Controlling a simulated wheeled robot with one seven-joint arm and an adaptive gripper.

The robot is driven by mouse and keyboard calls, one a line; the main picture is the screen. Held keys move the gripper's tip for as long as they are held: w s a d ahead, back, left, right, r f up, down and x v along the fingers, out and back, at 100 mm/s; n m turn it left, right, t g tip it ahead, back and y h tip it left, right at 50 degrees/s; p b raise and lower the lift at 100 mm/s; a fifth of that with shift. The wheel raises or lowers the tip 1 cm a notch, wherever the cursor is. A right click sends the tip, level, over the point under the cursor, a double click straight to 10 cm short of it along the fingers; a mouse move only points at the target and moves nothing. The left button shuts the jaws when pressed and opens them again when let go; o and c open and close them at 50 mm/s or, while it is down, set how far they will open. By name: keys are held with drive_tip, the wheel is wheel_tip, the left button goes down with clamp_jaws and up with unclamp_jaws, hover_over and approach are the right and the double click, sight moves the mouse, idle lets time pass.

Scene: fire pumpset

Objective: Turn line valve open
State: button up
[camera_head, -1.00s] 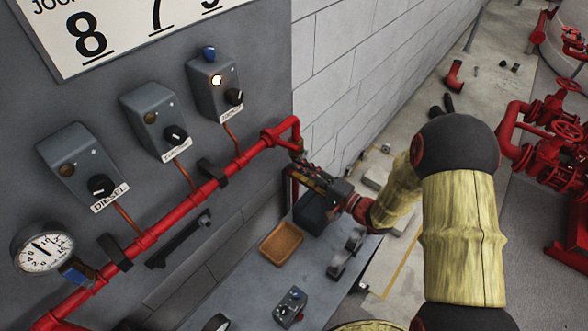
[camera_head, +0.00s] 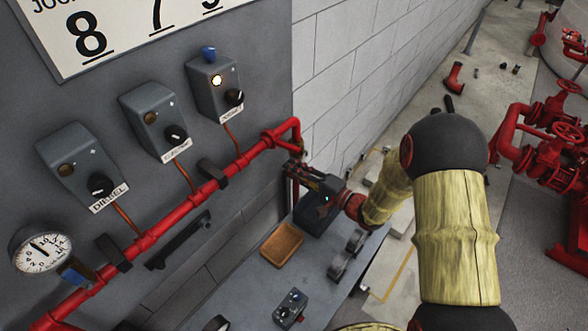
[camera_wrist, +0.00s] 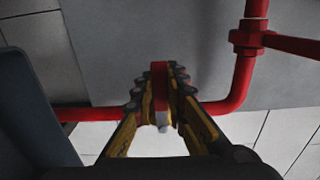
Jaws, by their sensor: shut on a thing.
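My gripper (camera_head: 303,166) is at the right end of the red wall pipe (camera_head: 214,180), beside its bend. In the wrist view my gripper (camera_wrist: 160,82) has its yellow and black fingers closed on both sides of a narrow red piece (camera_wrist: 160,72), which looks like the line valve's handle. A small pale tip (camera_wrist: 162,126) shows below it between the fingers. The valve body is hidden, so I cannot tell its angle. The red pipe (camera_wrist: 241,85) runs behind and to the right of the fingers in the wrist view.
Three grey control boxes (camera_head: 149,119) are on the wall above the pipe. A pressure gauge (camera_head: 41,248) and a blue-handled part (camera_head: 75,271) are at the lower left. A brown tray (camera_head: 282,245) lies below my gripper. Red pump piping (camera_head: 560,125) stands at the right.

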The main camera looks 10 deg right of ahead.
clamp_jaws()
idle(0.3)
drive_tip(key=shift+r+m+p, duration=0.65)
drive_tip(key=shift+r+m, duration=0.1)
drive_tip(key=shift+m, duration=0.25)
drive_tip(key=r+m, duration=0.1)
drive_tip(key=m+p, duration=0.1)
drive_tip(key=shift+w+d+r+m+p, duration=0.2)
drive_tip(key=shift+d+r+m+p, duration=0.05)
drive_tip(key=shift+r+m+p, duration=0.1)
drive_tip(key=r+m+p, duration=0.1)
drive_tip(key=m, duration=0.1)
drive_tip(key=w+d+r+m+p, duration=0.1)
drive_tip(key=m, duration=0.1)
drive_tip(key=shift+w+d+r+m+p, duration=0.1)
drive_tip(key=shift+r+m+p, duration=0.15)
drive_tip(key=shift+p, duration=0.1)
drive_tip(key=w+d+m+p, duration=0.1)
drive_tip(key=m, duration=0.1)
drive_tip(key=w+d+r+m+p, duration=0.1)
drive_tip(key=m, duration=0.1)
drive_tip(key=m+p, duration=0.2)
drive_tip(key=shift+w+d+r+m, duration=0.3)
drive_tip(key=shift+w+d+r, duration=0.05)
drive_tip(key=shift+w+d, duration=0.05)
drive_tip(key=shift+w+d+m+p, duration=0.4)
drive_tip(key=shift+w+m+p, duration=0.1)
drive_tip(key=shift+m, duration=0.5)
